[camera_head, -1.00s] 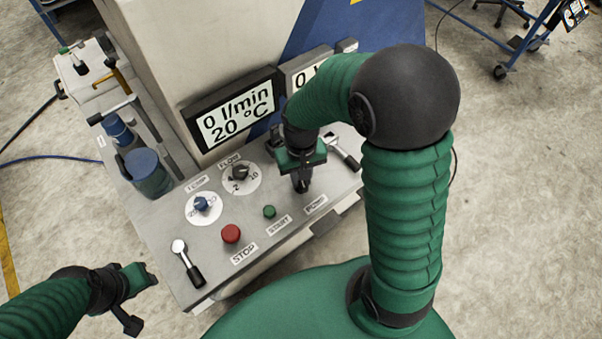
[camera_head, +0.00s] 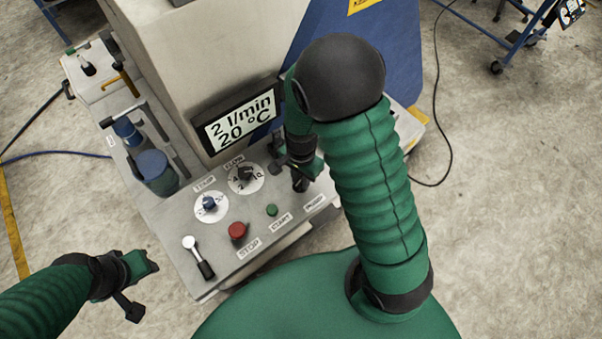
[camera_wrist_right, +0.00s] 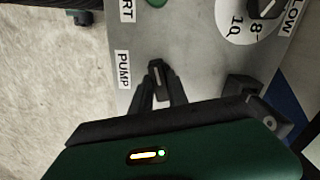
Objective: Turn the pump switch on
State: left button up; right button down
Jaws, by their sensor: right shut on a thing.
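The display (camera_head: 241,118) reads 2 l/min and 20 °C. My left gripper (camera_head: 140,287) is open and empty, left of the panel's near corner.
The metal panel (camera_head: 178,222) carries a red STOP button (camera_head: 237,230), a green START button (camera_head: 271,210), a blue TEMP knob (camera_head: 209,203), a dark FLOW knob (camera_head: 245,174) and a lever (camera_head: 198,258). Blue cylinders stand at the left. My right arm hides the panel's right part.

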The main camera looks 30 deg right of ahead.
aim_at(300, 178)
jog(key=shift+m+p, duration=0.95)
jog(key=shift+m, duration=0.65)
jog(key=c, duration=1.3)
grip_release()
jog(key=shift+w, duration=0.1)
notch_tip(300, 178, up, 17)
jog(key=shift+f+p, duration=0.15)
jog(key=shift+p, duration=0.9)
